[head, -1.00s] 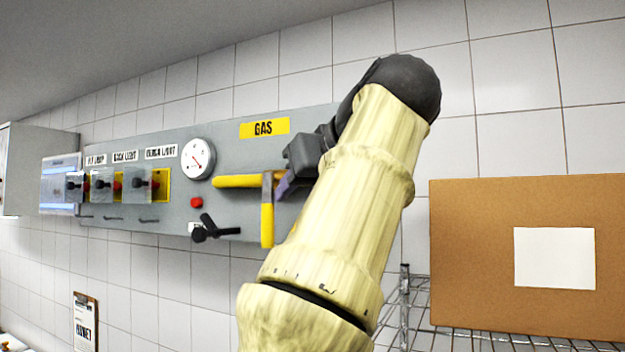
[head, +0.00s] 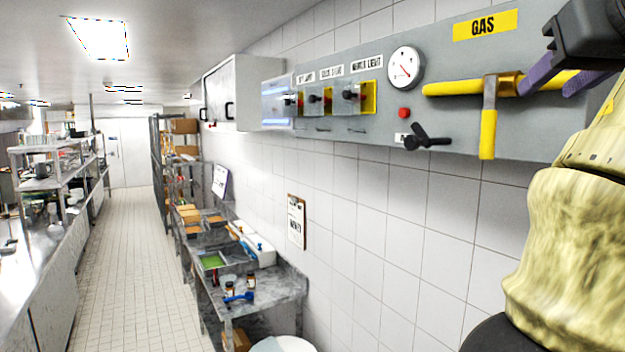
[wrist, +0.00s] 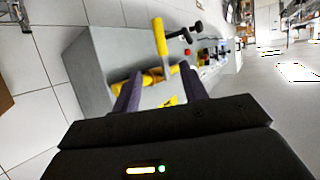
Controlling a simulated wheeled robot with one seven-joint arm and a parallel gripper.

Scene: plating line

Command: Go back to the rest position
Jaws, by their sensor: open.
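My gripper (head: 563,82) is at the right edge of the head view, in front of the grey gas panel (head: 545,125). Its two purple fingers are apart and it is open. They are close to the yellow pipe (head: 450,88), near the yellow lever (head: 488,135), which hangs straight down. In the wrist view my gripper (wrist: 160,88) points at the panel, with the lever (wrist: 160,38) beyond the fingertips. I cannot tell if a finger touches the pipe. Nothing is seen held.
The panel also carries a gauge (head: 405,67), a black knob handle (head: 426,138) and covered switches. A wall cabinet (head: 233,92), a clipboard (head: 297,221) and a cluttered bench (head: 268,290) lie left along the wall. An open tiled aisle (head: 128,260) runs back between the counters.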

